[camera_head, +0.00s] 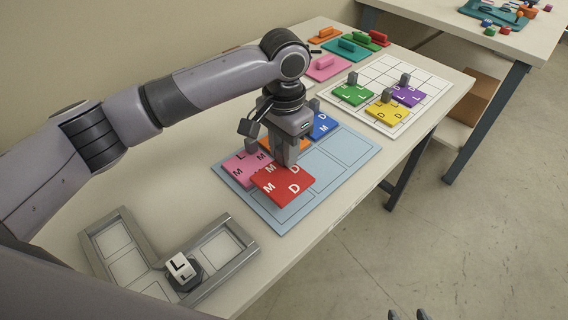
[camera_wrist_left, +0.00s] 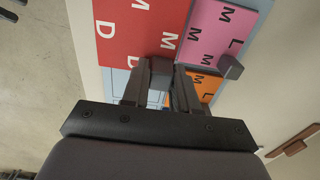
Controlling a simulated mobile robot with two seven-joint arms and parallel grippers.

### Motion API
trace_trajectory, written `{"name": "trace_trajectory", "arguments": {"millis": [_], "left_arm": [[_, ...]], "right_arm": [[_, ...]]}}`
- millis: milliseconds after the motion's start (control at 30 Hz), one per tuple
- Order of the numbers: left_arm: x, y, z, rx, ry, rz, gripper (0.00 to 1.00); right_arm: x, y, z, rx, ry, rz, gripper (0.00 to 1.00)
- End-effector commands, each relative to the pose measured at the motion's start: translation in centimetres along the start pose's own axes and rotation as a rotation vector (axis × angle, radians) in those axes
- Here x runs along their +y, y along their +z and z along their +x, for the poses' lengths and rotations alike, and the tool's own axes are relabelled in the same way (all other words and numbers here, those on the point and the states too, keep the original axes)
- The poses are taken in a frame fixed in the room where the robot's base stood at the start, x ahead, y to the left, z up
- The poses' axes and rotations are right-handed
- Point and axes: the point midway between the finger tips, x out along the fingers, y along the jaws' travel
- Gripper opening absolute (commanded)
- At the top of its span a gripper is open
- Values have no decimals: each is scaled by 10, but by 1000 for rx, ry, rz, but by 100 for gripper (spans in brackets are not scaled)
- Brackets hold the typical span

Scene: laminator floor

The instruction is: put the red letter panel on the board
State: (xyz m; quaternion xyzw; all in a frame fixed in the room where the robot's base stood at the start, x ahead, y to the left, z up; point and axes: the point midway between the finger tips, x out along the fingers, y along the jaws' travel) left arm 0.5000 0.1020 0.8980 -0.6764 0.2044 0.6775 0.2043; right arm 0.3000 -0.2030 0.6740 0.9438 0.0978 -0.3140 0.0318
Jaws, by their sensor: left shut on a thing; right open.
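The red letter panel (camera_head: 283,185) carries white M and D letters. My left gripper (camera_head: 287,160) is shut on its peg, over the front-left part of the light blue board (camera_head: 345,152). The panel overlaps the pink panel's corner in the picture; I cannot tell whether it touches the board. In the left wrist view, the red panel (camera_wrist_left: 135,35) is in front of my left gripper (camera_wrist_left: 162,68). The pink (camera_head: 238,168), orange (camera_head: 298,141) and blue (camera_head: 322,127) panels are on the board. My right gripper (camera_head: 408,315) barely shows at the bottom edge, open.
A white grid board (camera_head: 385,72) with green, yellow and purple panels lies behind. Several more panels with handles lie at the table's far end. A grey tray (camera_head: 120,228) with a white lettered cube (camera_head: 181,267) is at front left. The board's right cells are bare.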

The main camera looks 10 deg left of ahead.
Motion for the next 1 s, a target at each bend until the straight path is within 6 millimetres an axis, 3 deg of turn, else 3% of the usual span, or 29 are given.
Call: {"name": "trace_trajectory", "arguments": {"millis": [400,700,733,800,1000], "left_arm": [[0,0,45,1,-1,1,0],[0,0,46,2,0,1,0],[0,0,47,1,0,1,32],[0,0,47,2,0,1,54],[0,0,47,1,0,1,54]], "right_arm": [[0,1,2,3,0,0,54],[0,-1,1,5,0,0,54],[0,-1,1,5,0,0,54],[0,-1,2,5,0,0,54],[0,-1,2,5,0,0,54]]}}
